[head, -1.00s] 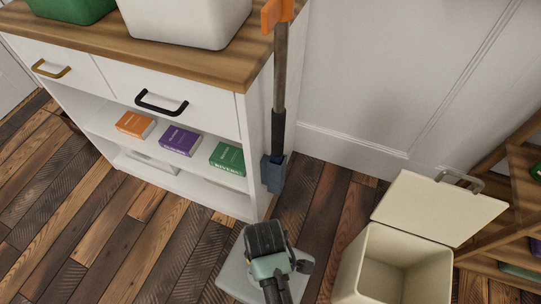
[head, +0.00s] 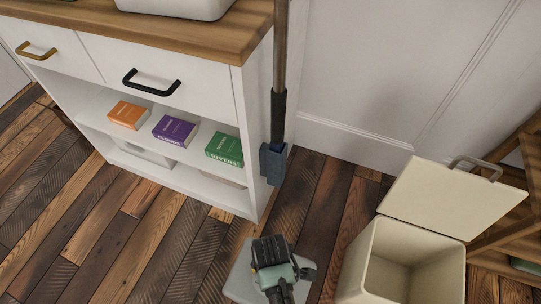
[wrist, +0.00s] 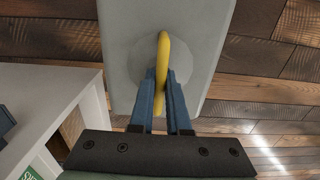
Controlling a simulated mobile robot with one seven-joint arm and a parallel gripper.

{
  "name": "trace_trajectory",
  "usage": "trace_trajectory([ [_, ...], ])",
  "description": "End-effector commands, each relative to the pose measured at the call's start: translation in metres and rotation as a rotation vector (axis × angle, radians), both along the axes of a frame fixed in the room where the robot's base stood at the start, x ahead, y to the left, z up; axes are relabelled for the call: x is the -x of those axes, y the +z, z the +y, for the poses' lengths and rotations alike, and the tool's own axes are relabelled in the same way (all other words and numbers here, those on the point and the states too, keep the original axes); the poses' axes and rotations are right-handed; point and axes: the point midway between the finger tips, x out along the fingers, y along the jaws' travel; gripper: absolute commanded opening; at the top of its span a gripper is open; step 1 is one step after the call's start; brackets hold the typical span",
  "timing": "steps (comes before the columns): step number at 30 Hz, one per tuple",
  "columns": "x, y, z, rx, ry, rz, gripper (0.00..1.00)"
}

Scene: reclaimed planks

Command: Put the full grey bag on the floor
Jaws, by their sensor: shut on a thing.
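The grey bag (wrist: 129,45) hangs from its yellow loop handle (wrist: 162,48) in the wrist view. My gripper (wrist: 160,85) is shut on this handle, with its blue fingers on either side of it. In the head view the pale grey bag (head: 239,283) shows below my gripper (head: 276,270), which covers part of it. Dark wooden floor (head: 150,245) lies around the bag. I cannot tell how high the bag is above the floor. The bag's contents do not show.
A white cabinet (head: 250,120) with drawers and several books stands ahead and left. A long-handled tool (head: 279,110) hangs on its side. A cream bin (head: 367,250) with its lid up stands close right of the bag. Wooden shelving (head: 534,160) is far right.

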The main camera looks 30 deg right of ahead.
Motion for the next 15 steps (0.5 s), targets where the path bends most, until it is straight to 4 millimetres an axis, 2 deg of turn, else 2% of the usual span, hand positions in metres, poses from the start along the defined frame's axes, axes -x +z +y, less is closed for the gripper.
trace_trajectory([
  [11, -0.0024, -0.0025, -0.0005, 0.001, 0.0, -0.006, 0.0],
  [12, -0.0005, -0.0041, -0.0001, 0.0, 0.0, -0.001, 0.2],
  [15, -0.0006, -0.004, -0.0001, 0.0, 0.0, -0.001, 0.38],
])
